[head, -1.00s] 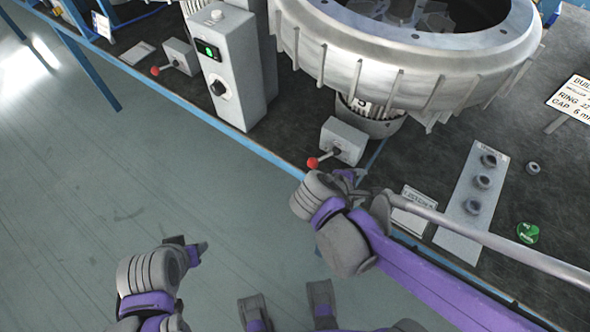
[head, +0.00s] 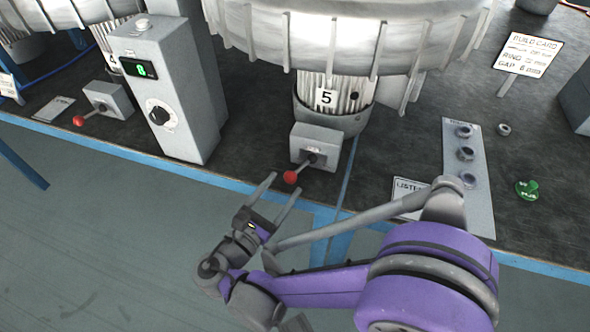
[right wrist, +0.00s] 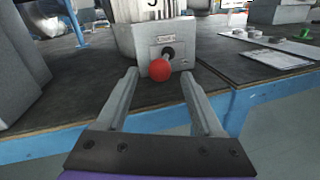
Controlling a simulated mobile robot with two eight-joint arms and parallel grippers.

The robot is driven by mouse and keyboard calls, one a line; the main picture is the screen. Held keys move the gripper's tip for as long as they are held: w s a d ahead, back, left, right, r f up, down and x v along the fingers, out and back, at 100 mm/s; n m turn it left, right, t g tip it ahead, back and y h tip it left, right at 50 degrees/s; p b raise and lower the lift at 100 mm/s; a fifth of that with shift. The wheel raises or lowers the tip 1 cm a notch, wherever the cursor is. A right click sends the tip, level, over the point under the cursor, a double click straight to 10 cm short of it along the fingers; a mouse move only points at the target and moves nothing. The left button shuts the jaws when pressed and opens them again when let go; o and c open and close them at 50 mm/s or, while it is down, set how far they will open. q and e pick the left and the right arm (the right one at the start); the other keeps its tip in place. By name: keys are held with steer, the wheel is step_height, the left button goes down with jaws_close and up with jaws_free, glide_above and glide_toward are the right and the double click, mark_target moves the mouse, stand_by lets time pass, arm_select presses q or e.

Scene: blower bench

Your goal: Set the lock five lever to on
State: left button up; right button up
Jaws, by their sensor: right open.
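The lock five box (head: 318,146) is a grey block on the bench below the blower marked 5. Its lever is a dark rod with a red ball knob (head: 290,177) pointing toward the bench's front edge, to the lower left. My right gripper (head: 281,187) is open just in front of the knob, its fingers pointing at it. In the right wrist view the red knob (right wrist: 160,70) shows beyond and between the two open fingertips, with the box (right wrist: 150,42) behind it. No contact shows. My left gripper is not in view in the head view now.
A second lever box (head: 108,100) with a red knob sits at the left. A grey control box (head: 165,95) with a green display and dial stands between. A plate with several round sockets (head: 466,165), a card (head: 410,195) and a green disc (head: 527,190) lie right.

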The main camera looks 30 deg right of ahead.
mark_target(298, 171)
steer(key=x, duration=0.7)
steer(key=shift+b, duration=0.4)
jaws_close()
stand_by(0.9)
